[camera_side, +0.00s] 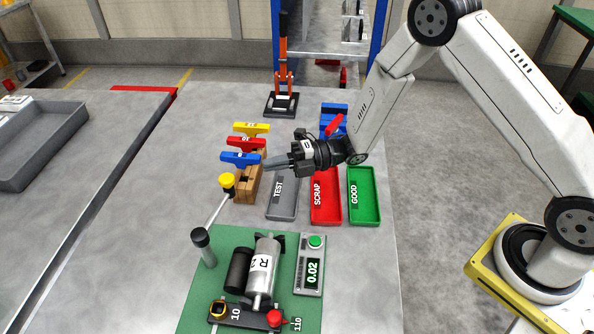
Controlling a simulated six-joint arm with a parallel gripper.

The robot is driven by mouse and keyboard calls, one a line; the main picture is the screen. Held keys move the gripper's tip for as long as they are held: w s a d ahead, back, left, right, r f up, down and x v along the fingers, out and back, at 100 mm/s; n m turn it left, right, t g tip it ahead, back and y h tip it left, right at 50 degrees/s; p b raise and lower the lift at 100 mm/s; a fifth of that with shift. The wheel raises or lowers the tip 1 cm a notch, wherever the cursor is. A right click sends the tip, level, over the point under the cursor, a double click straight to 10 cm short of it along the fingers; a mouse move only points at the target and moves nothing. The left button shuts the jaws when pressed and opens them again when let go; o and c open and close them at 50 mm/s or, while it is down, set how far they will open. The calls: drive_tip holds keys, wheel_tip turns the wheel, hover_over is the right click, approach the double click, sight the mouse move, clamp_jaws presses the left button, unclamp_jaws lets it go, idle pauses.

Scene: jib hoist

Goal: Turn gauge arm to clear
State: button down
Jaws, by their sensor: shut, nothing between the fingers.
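The gauge arm is probably the thin light bar (214,212) with a yellow knob (228,181) on its upper end. It slants up and right from a dark post (203,246) at the left edge of the green fixture plate (213,280). Its knob end points away from the silver cylinder (263,270), which lies on the plate beside a black cylinder (238,270). My gripper (267,164) is shut and empty, pointing left above the trays. In the picture its tips are up and right of the knob, close to the blue T-handle; I cannot tell whether they touch.
A wooden rack (250,186) holds blue (240,158), red (246,143) and yellow (251,128) T-handles. TEST (281,212), SCRAP (326,212) and GOOD (363,208) trays lie beneath the gripper's side. A meter (311,262) reads 0.02. An orange-handled device (283,75) stands behind. Table left is clear.

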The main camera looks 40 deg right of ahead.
drive_tip(key=w+d, duration=0.1)
drive_tip(key=d, duration=0.6)
drive_tip(key=shift+w+d, duration=0.15)
drive_tip(key=shift+w, duration=0.2)
drive_tip(key=s+d+r+m+t+h, duration=0.1)
drive_tip(key=d+r+m+h, duration=0.1)
drive_tip(key=d+m+h, duration=0.6)
drive_tip(key=s+d+r+m+t+h, duration=0.1)
drive_tip(key=r+m+t+h, duration=0.1)
drive_tip(key=m+h, duration=0.65)
drive_tip(key=s+d+m+g, duration=0.1)
drive_tip(key=s+m+g, duration=0.6)
drive_tip(key=s+m, duration=0.8)
drive_tip(key=s, duration=0.3)
